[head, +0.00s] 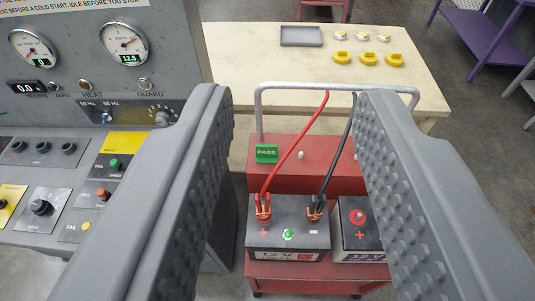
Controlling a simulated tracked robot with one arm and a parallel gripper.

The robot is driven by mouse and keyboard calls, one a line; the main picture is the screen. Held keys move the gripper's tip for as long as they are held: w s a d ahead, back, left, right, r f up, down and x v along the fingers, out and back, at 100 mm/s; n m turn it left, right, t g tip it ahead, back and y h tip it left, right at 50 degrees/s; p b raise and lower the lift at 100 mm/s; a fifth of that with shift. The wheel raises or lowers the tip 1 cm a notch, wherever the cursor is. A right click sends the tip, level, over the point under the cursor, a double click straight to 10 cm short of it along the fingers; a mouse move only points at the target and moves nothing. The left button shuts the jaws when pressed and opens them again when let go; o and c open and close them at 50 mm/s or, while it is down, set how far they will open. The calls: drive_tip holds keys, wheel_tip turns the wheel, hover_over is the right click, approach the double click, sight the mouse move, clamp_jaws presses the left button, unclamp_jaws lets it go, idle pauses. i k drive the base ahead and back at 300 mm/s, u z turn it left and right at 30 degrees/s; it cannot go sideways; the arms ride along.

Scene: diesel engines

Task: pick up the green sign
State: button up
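The green sign (266,153), marked PASS, stands on the red cart (318,180) at the left part of its upper shelf. It is small and upright, behind the black battery. My gripper (285,100) is open, with its two dark grey studded fingers wide apart on either side of the view. The sign shows between the fingers, nearer the left one, and appears farther off than the fingertips. Nothing is held between the fingers.
Two batteries (290,243) sit at the cart's front, with red (297,150) and black cables rising to the grey handle (335,87). A control panel (90,100) fills the left. Behind is a table (240,60) with a grey tray and yellow parts.

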sight(265, 153)
drive_tip(key=u, duration=0.1)
drive_tip(key=i, duration=1)
drive_tip(key=z, duration=0.1)
